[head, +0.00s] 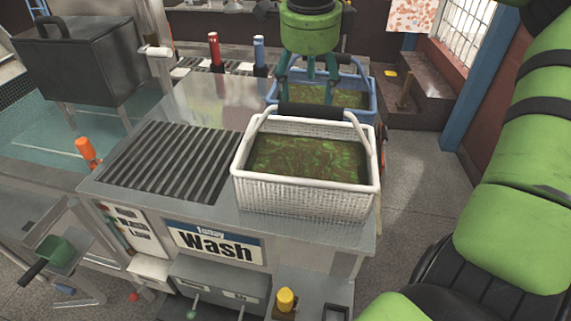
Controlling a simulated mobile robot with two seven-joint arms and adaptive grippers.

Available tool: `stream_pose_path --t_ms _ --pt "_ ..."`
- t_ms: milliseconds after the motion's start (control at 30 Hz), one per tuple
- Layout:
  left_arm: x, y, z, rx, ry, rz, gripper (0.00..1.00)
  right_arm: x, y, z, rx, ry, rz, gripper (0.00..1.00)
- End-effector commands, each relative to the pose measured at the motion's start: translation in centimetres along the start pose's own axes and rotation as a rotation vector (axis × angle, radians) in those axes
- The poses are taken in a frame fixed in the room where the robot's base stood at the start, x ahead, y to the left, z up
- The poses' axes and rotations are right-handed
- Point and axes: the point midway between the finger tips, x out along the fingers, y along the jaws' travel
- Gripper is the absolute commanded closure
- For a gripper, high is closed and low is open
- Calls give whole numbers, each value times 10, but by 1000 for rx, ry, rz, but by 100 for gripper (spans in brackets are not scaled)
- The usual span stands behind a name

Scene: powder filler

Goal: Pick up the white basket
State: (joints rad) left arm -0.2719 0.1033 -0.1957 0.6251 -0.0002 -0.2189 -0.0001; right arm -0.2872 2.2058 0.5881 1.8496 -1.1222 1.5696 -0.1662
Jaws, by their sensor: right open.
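The white basket (300,194) stands upright on the front right of the metal wash counter. It has woven walls and holds a green-brown mass. Its white handle is raised, with a black grip (315,111) across the top. My right gripper (309,78) points down just behind and above that grip in the picture. Its fingers are apart and hold nothing; a gap shows between them and the grip. Part of the fingers' lower reach overlaps the blue basket behind, so exact depth is hard to tell. My left gripper does not show.
A blue basket (369,93) with similar contents stands close behind the white one. Red (214,49) and blue (259,52) upright handles rise at the counter's back. A ribbed dark rack (172,158) lies left of the white basket. A yellow knob (286,299) stands below in front.

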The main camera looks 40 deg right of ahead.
Motion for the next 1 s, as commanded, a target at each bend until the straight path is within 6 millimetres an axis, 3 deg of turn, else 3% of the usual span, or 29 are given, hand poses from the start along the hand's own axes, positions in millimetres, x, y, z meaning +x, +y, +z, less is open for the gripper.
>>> stream_pose_path --t_ms 67,333,600,867,900,1000 --pt "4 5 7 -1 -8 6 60 8 1 0 0 0 0 32" --pt "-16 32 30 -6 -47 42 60 33 1 -2 1 1 6 32" --pt "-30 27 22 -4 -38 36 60 70 0 -4 2 -1 3 32" --pt "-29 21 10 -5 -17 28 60 75 0 -3 3 -2 1 32" --pt "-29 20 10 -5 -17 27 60 75 0 -3 3 -2 1 40" --pt "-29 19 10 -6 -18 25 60 75 0 -3 3 -2 1 80"
